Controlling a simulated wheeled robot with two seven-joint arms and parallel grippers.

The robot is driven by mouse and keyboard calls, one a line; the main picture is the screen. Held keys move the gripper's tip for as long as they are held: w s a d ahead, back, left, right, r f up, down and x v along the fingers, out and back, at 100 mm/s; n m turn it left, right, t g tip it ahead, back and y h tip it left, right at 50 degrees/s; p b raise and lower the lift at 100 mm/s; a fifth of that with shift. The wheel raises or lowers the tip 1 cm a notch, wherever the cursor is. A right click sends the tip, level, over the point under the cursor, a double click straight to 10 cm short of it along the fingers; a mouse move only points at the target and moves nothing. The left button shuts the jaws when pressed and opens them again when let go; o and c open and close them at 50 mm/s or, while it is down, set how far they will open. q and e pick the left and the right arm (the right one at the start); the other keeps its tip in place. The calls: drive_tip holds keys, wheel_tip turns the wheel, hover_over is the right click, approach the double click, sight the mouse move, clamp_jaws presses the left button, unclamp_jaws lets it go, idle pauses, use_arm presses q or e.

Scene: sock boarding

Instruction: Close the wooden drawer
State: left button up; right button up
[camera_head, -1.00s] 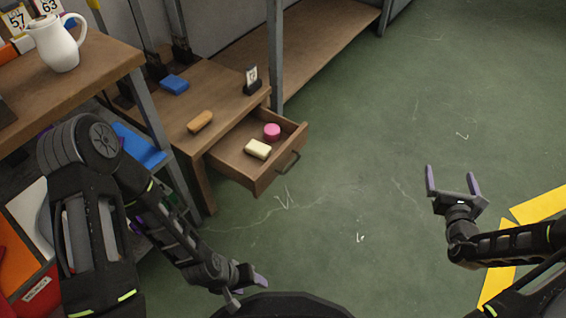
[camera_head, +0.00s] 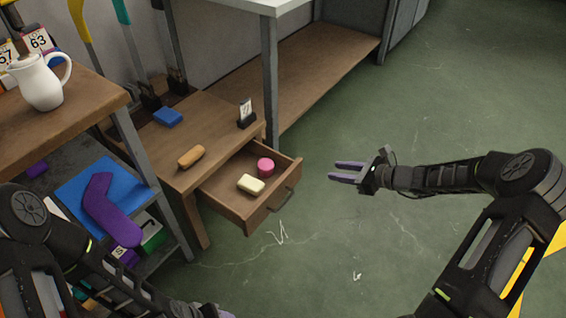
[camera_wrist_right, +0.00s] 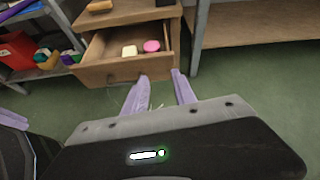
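The wooden drawer (camera_head: 243,207) is pulled out of a low wooden table (camera_head: 205,110). A cream block (camera_head: 250,184) and a pink round piece (camera_head: 265,167) lie inside it. Its dark handle (camera_head: 284,199) is on the front. My right gripper (camera_head: 333,173) is open and empty, to the right of the drawer front and apart from it. In the right wrist view the drawer (camera_wrist_right: 125,69) shows beyond the two spread purple fingers (camera_wrist_right: 158,92). My left gripper (camera_head: 224,313) is at the bottom edge, mostly cut off, so its opening is hidden.
An orange-brown block (camera_head: 191,157), a blue block (camera_head: 167,117) and a small card stand (camera_head: 246,114) are on the table. A shelf with a white jug (camera_head: 40,82) stands at left. Green floor is clear right of the drawer.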

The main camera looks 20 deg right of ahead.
drive_tip(key=shift+s+d+f+m, duration=0.2)
drive_tip(key=shift+f+m, duration=0.1)
drive_tip(key=shift+f, duration=0.35)
drive_tip(key=shift+c, duration=0.8)
drive_tip(key=shift+m, duration=0.3)
drive_tip(key=shift+c, duration=0.6)
clamp_jaws()
drive_tip(key=b, duration=0.5)
approach(297, 167)
drive_tip(key=x, duration=0.5)
drive_tip(key=shift+w+a+f, duration=0.15)
drive_tip(key=shift+a+f, duration=0.05)
drive_tip(key=shift+f, duration=0.2)
drive_tip(key=shift+w+a+b, duration=0.25)
drive_tip(key=shift+w+b, duration=0.05)
drive_tip(key=shift+r, duration=0.1)
